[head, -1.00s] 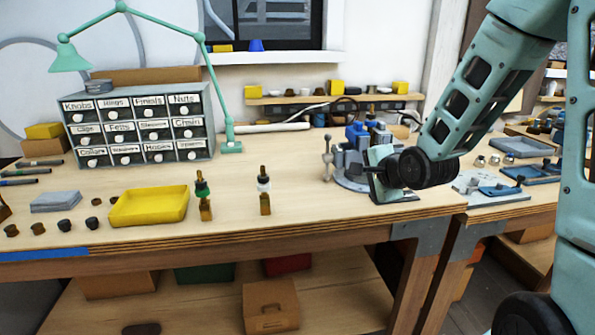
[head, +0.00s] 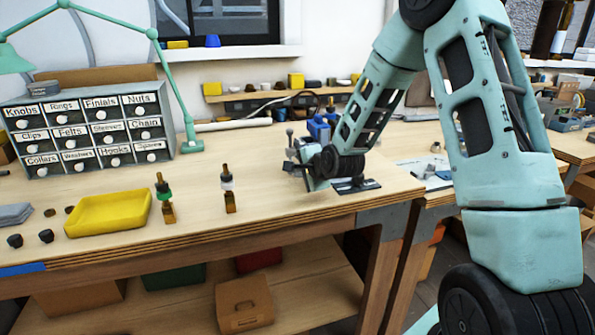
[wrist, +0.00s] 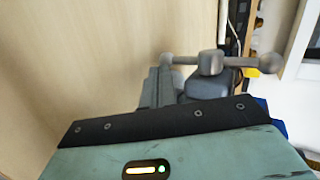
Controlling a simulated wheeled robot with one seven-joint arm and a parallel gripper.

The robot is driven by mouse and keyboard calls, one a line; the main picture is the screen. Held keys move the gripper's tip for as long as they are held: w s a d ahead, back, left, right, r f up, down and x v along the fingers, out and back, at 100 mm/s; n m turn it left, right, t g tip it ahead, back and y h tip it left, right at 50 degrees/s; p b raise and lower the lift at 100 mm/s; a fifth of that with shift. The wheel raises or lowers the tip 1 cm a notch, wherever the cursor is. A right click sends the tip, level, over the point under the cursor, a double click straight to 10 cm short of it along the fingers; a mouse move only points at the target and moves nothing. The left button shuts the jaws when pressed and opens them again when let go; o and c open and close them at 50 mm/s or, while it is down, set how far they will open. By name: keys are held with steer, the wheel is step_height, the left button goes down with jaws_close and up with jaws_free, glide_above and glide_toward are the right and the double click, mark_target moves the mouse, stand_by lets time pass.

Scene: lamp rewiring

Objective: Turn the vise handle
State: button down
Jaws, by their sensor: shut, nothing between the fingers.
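The blue-grey vise (head: 318,128) stands near the right end of the workbench, largely hidden behind my arm. Its handle (head: 291,140) shows at the vise's left side. In the wrist view the handle (wrist: 240,62) is a grey bar with knobbed ends, running through a round hub, just beyond my gripper's dark front edge. My gripper (head: 306,178) is shut and empty, low over the bench in front of the vise and close to the handle. In the wrist view its teal body fills the bottom and the fingertips are hidden, so I cannot tell whether it touches the handle.
A labelled drawer cabinet (head: 85,132) and a green lamp (head: 190,145) are further back. The bench is clear between the bottles and the vise.

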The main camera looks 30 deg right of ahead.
steer(key=shift+w+f, duration=0.2)
steer(key=shift+w, duration=0.45)
steer(key=shift+w+d+f+b, duration=0.15)
steer(key=shift+w+f+b, duration=0.15)
steer(key=shift+f, duration=0.05)
steer(key=shift+r, duration=0.1)
steer(key=shift+s, duration=0.1)
